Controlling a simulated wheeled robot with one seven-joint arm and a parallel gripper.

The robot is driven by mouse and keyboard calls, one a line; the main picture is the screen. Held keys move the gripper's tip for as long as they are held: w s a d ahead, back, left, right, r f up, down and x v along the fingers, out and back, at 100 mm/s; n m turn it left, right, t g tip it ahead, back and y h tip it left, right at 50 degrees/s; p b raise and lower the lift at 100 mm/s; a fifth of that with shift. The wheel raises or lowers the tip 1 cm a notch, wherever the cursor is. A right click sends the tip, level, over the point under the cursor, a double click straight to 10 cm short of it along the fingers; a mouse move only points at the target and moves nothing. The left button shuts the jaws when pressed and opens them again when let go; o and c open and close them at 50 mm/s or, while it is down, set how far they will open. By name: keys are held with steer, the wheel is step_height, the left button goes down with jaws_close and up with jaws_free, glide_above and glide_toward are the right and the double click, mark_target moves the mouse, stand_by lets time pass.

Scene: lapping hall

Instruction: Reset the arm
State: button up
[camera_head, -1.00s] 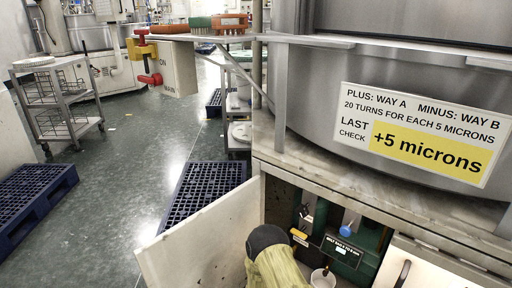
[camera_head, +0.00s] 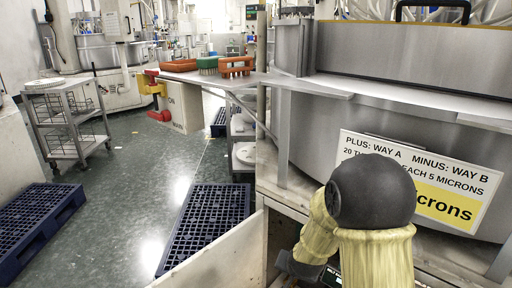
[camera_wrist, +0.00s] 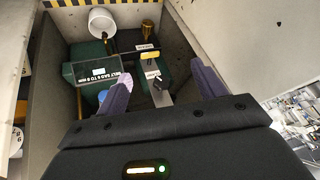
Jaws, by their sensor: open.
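My arm, in a pale yellow sleeve with a dark round joint, rises in front of the white and yellow sign (camera_head: 352,145) in the head view and hides part of it. Inside are a green housing (camera_wrist: 85,72) with a belt sag label (camera_wrist: 92,73), a blue knob (camera_wrist: 102,96), a metal strip with a small dark lever (camera_wrist: 158,84), and a white cup (camera_wrist: 102,21).
The open cabinet door (camera_head: 225,255) stands left of my arm. Blue pallets (camera_head: 205,225) lie on the floor; a trolley (camera_head: 68,125) stands left.

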steer(key=s+d+r+n+g+p, duration=0.2)
steer(key=s+r, duration=0.4)
steer(key=s, duration=0.3)
steer(key=s+d+r+n+g+p, duration=0.25)
steer(key=s+r, duration=0.35)
steer(key=s, duration=0.3)
step_height(320, 180, up, 37)
steer(key=p, duration=3.7)
steer(key=shift+w, duration=0.3)
steer(key=shift+d+t, duration=0.1)
steer(key=shift+t, duration=0.15)
